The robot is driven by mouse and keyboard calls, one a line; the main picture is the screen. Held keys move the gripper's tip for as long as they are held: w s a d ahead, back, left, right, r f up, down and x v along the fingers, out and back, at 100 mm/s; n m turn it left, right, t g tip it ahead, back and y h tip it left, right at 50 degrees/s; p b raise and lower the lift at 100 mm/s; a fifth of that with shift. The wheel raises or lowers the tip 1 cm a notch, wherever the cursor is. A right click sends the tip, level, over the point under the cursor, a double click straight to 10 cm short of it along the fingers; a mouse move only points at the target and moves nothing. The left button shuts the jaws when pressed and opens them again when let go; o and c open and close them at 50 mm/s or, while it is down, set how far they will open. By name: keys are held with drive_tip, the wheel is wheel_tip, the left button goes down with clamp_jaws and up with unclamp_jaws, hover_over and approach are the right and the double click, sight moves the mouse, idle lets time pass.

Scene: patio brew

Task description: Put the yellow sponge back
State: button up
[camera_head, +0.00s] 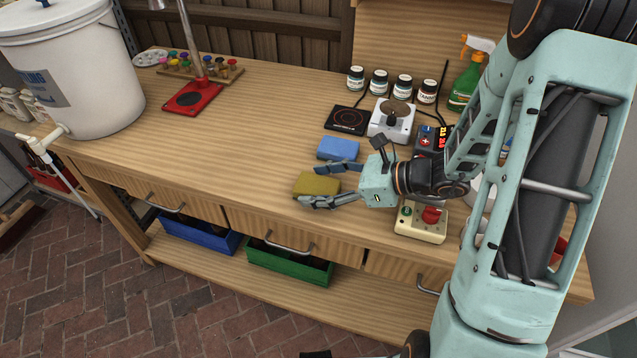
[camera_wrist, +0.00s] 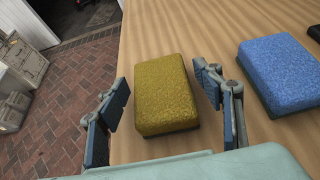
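The yellow sponge (camera_head: 316,184) lies flat on the wooden bench top, close to its front edge. In the wrist view the yellow sponge (camera_wrist: 164,92) sits between the two fingers of my gripper (camera_wrist: 166,98), with gaps on both sides. My gripper (camera_head: 330,185) is open and low over the bench, one finger on each side of the sponge. A blue sponge (camera_head: 338,149) lies just behind it; in the wrist view the blue sponge (camera_wrist: 281,74) is to the right, outside the fingers.
Behind the sponges are a black round-plate device (camera_head: 350,119), a white scale-like device (camera_head: 392,119) and several small jars (camera_head: 379,82). A control box with a red knob (camera_head: 422,220) stands right of my gripper. The bench's left middle (camera_head: 240,130) is clear. A white bucket (camera_head: 75,75) stands far left.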

drive_tip(key=shift+r, duration=0.2)
drive_tip(key=shift+d+r, duration=0.15)
drive_tip(key=shift+d, duration=0.15)
drive_tip(key=p+v, duration=0.1)
drive_tip(key=v, duration=1)
drive_tip(key=shift+s+d, duration=0.15)
